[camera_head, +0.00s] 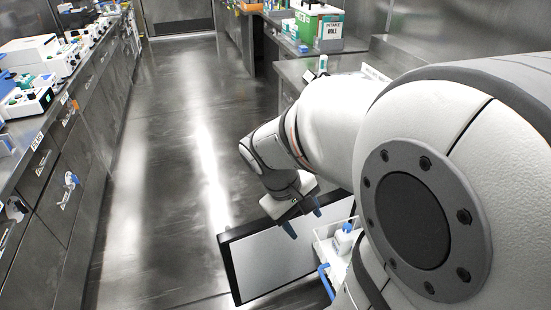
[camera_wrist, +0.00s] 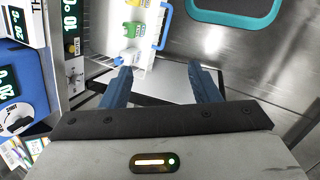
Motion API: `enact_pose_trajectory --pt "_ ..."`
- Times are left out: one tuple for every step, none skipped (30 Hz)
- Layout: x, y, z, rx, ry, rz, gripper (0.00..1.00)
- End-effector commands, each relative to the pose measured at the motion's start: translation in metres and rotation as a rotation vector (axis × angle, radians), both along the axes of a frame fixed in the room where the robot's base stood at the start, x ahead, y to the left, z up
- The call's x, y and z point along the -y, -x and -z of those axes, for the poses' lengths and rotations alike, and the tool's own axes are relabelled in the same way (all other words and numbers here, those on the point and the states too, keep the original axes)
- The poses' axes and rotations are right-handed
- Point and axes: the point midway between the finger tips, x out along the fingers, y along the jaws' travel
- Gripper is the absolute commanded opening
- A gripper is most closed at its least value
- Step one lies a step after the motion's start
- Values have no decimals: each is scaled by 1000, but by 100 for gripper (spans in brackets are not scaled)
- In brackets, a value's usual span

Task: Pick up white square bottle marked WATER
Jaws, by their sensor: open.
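A white bottle with a blue cap (camera_head: 343,238) stands in a white tray (camera_head: 322,247) at the lower middle of the head view, partly hidden by my arm. In the wrist view a white bottle with a blue tip (camera_wrist: 130,57) is at the upper left, close to the left fingertip. I cannot read a WATER label on it. My gripper (camera_head: 303,218) is open and empty, up and to the left of the tray in the head view. Its two blue fingers show spread apart in the wrist view (camera_wrist: 158,70).
A black-framed grey panel (camera_head: 275,258) lies beside the tray. Benches (camera_head: 50,150) line the aisle; the floor (camera_head: 180,130) is clear.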

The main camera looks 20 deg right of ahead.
Motion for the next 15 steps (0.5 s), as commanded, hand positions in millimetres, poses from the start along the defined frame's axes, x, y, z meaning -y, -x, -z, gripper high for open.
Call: enact_pose_trajectory --pt "18 -3 35 -92 63 -32 56" --pt "29 -4 45 -142 101 -53 56" --pt "44 -6 59 -205 152 -82 56" --pt "55 -8 68 -252 190 -107 56" --pt "66 -11 78 -301 227 -131 56" --pt "80 -14 91 -364 275 -164 56" --pt "90 -17 101 -410 311 -190 56" --pt "100 -21 111 -456 345 -217 56" --pt "113 -26 124 -515 391 -255 56" --pt "123 -30 134 -560 426 -284 56" --pt "132 -35 145 -603 458 -314 56" --pt "144 -41 159 -659 502 -356 56" --pt "153 -46 170 -700 534 -388 56" --pt "161 -52 182 -739 565 -422 56" --pt "172 -60 198 -791 607 -468 56"
